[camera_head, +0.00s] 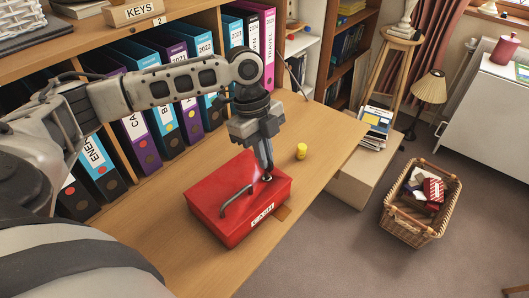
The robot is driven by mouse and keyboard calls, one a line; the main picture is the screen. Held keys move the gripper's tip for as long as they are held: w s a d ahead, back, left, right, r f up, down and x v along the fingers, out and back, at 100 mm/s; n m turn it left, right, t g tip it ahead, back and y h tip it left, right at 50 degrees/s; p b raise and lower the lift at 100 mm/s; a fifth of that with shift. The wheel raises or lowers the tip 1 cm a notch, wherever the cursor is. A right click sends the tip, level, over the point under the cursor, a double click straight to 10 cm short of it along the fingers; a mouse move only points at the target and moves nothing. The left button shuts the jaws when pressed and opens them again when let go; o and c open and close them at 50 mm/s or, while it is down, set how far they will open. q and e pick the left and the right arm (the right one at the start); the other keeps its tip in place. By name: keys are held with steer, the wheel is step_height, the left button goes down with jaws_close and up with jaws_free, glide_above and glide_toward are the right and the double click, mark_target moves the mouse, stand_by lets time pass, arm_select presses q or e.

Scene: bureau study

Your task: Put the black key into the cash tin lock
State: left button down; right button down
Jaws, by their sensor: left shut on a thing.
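The red cash tin (235,205) sits on the wooden desk with its lid down. It has a dark carrying handle on top and a white label on its front side. My left gripper (267,172) points down over the right part of the lid, its fingers shut. The fingertips are at a small round metal spot on the lid, which looks like the lock. The black key is mostly hidden between the fingers and too small to make out; I cannot tell whether it is in the lock. My right gripper is not in view.
A small yellow cylinder (301,151) stands on the desk behind the tin. A small brown piece (284,212) lies by its right front corner. Several binders (133,121) line the shelf behind my left arm. The desk (335,140) is clear to the right.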

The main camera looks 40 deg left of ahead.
arm_select(q)
steer(key=shift+f, duration=1.1)
stand_by(0.5)
steer(key=c, duration=1.6)
jaws_free()
